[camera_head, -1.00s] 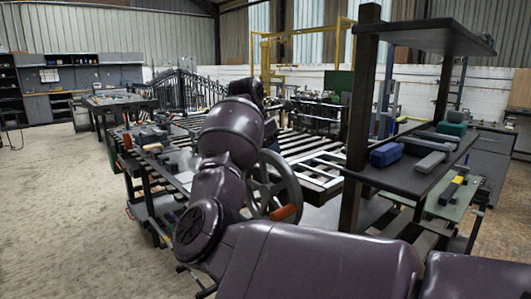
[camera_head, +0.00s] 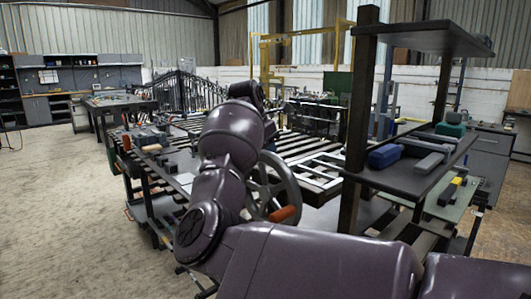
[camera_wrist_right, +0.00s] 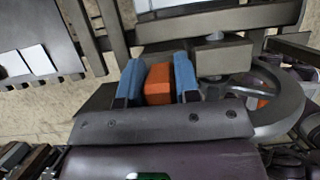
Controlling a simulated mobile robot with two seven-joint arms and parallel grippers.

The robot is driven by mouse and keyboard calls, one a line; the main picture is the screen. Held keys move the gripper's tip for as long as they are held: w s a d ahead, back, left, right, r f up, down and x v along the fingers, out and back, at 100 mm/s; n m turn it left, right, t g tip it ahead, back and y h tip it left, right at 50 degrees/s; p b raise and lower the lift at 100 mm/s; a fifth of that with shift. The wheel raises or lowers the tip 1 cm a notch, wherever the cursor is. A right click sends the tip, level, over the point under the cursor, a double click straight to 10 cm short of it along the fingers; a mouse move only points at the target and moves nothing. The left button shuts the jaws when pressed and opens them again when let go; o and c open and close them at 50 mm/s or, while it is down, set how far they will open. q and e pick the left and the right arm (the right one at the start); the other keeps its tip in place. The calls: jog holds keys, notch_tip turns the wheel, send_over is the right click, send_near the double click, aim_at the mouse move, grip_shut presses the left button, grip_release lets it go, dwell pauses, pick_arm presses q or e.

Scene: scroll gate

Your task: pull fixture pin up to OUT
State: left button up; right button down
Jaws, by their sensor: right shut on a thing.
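My right gripper (camera_wrist_right: 158,82) has two blue finger pads closed on an orange block (camera_wrist_right: 158,84), one pad on each side. The block appears to be the grip of the fixture pin; the rest of the pin is hidden behind it and the gripper, and I see no OUT mark. In the head view my right arm reaches toward the slatted table, and its far end hides the pin and the fingers. My left gripper is in neither view.
A grey handwheel (camera_head: 287,172) with an orange handle (camera_head: 282,214) stands close beside my arm; its rim (camera_wrist_right: 293,98) curves right of the gripper. Open floor (camera_head: 60,210) lies at left.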

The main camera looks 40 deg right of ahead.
notch_tip(320, 180, up, 4)
jog(key=shift+f+p, duration=0.2)
jog(key=shift+p, duration=0.2)
jog(key=c, duration=0.8)
grip_release()
jog(key=shift+c, duration=0.2)
jog(key=shift+f, duration=0.15)
jog(key=v, duration=1)
jog(key=shift+a+r+p, duration=0.2)
jog(key=shift+r+p, duration=0.1)
jog(key=shift+r, duration=0.05)
